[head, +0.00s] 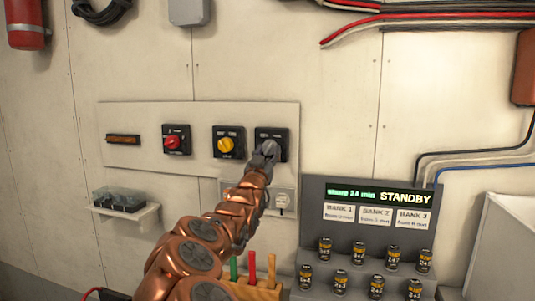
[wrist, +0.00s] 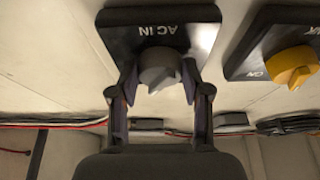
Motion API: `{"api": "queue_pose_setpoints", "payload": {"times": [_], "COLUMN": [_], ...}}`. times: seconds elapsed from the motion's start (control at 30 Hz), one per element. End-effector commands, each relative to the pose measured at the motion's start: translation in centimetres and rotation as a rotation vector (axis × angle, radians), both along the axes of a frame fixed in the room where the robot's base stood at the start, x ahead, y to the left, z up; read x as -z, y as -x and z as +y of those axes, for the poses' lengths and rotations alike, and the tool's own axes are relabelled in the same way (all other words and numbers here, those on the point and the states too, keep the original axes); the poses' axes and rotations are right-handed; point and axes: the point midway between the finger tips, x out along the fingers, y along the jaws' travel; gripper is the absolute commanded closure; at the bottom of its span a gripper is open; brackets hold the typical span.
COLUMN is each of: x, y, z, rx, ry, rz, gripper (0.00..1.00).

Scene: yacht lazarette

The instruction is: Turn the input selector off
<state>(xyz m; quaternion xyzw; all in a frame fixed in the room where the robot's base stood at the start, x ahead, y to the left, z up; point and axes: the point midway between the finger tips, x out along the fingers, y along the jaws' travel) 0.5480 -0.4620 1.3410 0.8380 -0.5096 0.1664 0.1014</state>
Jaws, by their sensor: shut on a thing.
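The input selector is a black square plate (head: 280,134) at the right end of the wall panel. In the wrist view its plate (wrist: 206,23) reads "AC IN", upside down, and carries a grey rotary knob (wrist: 157,66). My gripper (head: 267,150) is at this selector and largely covers its knob in the head view. In the wrist view my gripper (wrist: 160,84) has one finger on each side of the grey knob and is shut on it. The knob's pointer direction and its position marks are hard to tell.
Left of it are a yellow-knob switch (head: 226,144), also in the wrist view (wrist: 291,66), and a red-knob switch (head: 172,142). A socket with a plug (head: 283,201) is below. A grey battery stand (head: 312,188) at right has a display (head: 405,197) reading "STANDBY".

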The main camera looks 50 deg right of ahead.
Motion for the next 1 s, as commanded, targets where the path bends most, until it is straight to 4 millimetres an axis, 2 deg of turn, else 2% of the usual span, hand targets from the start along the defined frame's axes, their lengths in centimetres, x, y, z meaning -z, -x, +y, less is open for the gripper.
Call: {"api": "queue_pose_setpoints", "payload": {"times": [0.03, 0.13, 0.17, 0.57, 1.0], "x": [0.00, -0.01, 0.00, 0.11, -0.32], "y": [-0.02, -0.03, -0.02, 0.11, 0.61], "z": [0.01, 0.03, 0.02, -0.06, -0.29], "rx": [0.000, -0.001, -0.001, 0.000, 0.003], "ry": [0.000, 0.000, 0.000, 0.043, 0.215], "rz": [0.000, 0.000, 0.000, 0.084, 0.417], "gripper": [0.76, 0.87, 0.87, 0.87, 0.87]}}
